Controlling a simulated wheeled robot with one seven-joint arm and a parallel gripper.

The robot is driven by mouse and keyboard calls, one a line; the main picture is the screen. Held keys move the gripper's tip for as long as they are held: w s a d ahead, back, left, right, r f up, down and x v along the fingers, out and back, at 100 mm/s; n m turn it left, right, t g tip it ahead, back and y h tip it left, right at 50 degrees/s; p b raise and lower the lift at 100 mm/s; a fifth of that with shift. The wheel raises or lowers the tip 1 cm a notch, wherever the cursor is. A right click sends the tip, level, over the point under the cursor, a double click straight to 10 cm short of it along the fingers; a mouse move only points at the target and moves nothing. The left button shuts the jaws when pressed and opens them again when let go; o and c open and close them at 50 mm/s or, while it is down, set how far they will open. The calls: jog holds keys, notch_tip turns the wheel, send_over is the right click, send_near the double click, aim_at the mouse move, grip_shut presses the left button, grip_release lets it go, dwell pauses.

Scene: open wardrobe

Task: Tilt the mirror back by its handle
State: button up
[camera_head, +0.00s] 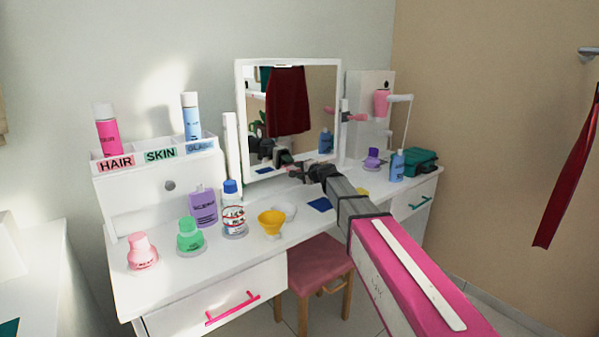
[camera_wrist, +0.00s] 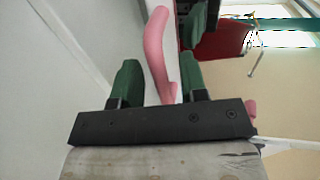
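The mirror (camera_head: 290,105) stands on the white vanity in a white frame between two white posts. It reflects a dark red garment and part of my arm. My gripper (camera_head: 297,168) is at the mirror's lower edge. In the wrist view, a pink curved handle (camera_wrist: 154,40) runs between the two green fingertips of my gripper (camera_wrist: 161,68). The fingers are apart, with the handle between them and no firm grip visible.
A white organizer (camera_head: 150,195) with spray cans stands at the left. A purple bottle (camera_head: 203,207), a yellow bowl (camera_head: 271,221) and other bottles sit in front. A blue bottle (camera_head: 397,166) and a green case (camera_head: 421,161) are at the right. A pink stool (camera_head: 308,264) is below.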

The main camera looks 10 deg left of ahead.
jog(key=shift+w+a+f, duration=0.1)
jog(key=shift+w+a, duration=0.1)
jog(key=shift+w, duration=0.05)
grip_shut()
jog(key=r+v, duration=0.1)
jog(key=v, duration=0.6)
jog(key=shift+s+r, duration=0.2)
jog(key=shift+r, duration=0.1)
grip_release()
jog(key=shift+d, duration=0.1)
jog(key=v, duration=1)
jog(key=shift+s+d, duration=0.3)
